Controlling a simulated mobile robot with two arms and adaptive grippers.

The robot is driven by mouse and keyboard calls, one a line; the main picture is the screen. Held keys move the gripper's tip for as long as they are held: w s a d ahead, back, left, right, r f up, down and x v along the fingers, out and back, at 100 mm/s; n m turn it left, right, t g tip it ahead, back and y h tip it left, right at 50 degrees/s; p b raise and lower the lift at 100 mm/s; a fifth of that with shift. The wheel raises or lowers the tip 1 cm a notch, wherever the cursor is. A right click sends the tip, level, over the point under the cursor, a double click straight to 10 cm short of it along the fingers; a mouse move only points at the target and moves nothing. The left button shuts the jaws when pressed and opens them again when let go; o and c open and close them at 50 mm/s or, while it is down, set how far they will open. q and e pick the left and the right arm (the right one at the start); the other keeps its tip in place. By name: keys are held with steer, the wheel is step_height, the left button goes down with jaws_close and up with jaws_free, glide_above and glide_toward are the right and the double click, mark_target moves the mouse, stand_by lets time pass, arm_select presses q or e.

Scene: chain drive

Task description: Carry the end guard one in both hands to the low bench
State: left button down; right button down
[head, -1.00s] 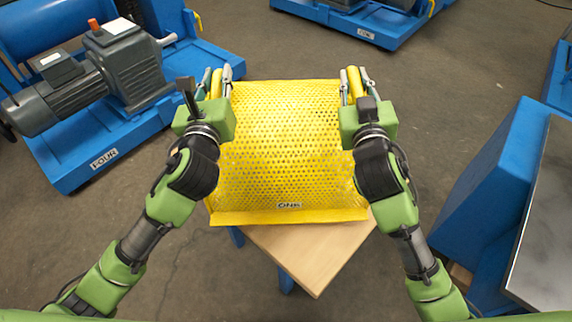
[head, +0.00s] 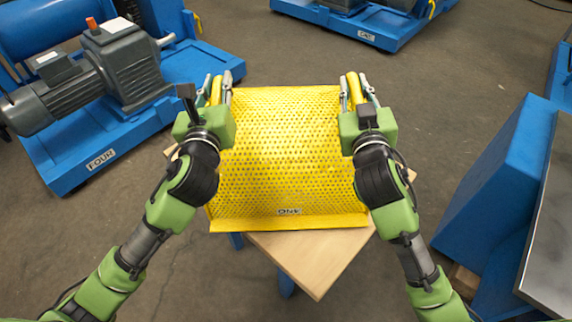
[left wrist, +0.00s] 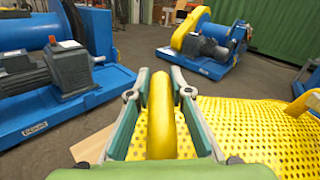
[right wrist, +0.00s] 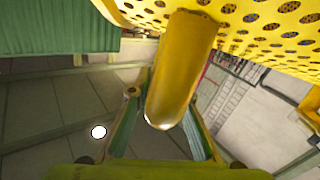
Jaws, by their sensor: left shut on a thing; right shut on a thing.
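The end guard one (head: 285,150) is a yellow perforated sheet with a label along its near flange. It is over the low bench (head: 310,262), whose pale wooden top shows at its near edge and at both sides. I cannot tell whether it touches the top. My left gripper (head: 221,88) is shut on the guard's left yellow handle (left wrist: 162,115). My right gripper (head: 357,88) is shut on the right handle (right wrist: 182,75). The guard hides most of the bench top.
A blue machine base labelled FOUR (head: 60,160) with a grey motor (head: 120,60) stands at the left. A blue unit with a dark flat top (head: 500,190) stands at the right. Another blue base (head: 370,30) is at the back. Grey floor lies open between them.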

steer(key=shift+f, duration=0.15)
arm_select(q)
steer(key=c, duration=2.2)
jaws_free()
steer(key=shift+f+b, duration=0.3)
steer(key=shift+f, duration=0.05)
steer(key=shift+c, duration=0.2)
arm_select(e)
steer(key=c, duration=2.3)
jaws_free()
steer(key=shift+f, duration=0.4)
arm_select(q)
steer(key=o, duration=0.4)
steer(key=shift+r, duration=0.1)
arm_select(e)
steer(key=o, duration=0.5)
steer(key=shift+r, duration=0.2)
steer(key=shift+c, duration=0.2)
arm_select(q)
steer(key=shift+s, duration=0.15)
arm_select(e)
steer(key=shift+s+r, duration=0.1)
steer(key=shift+s, duration=0.05)
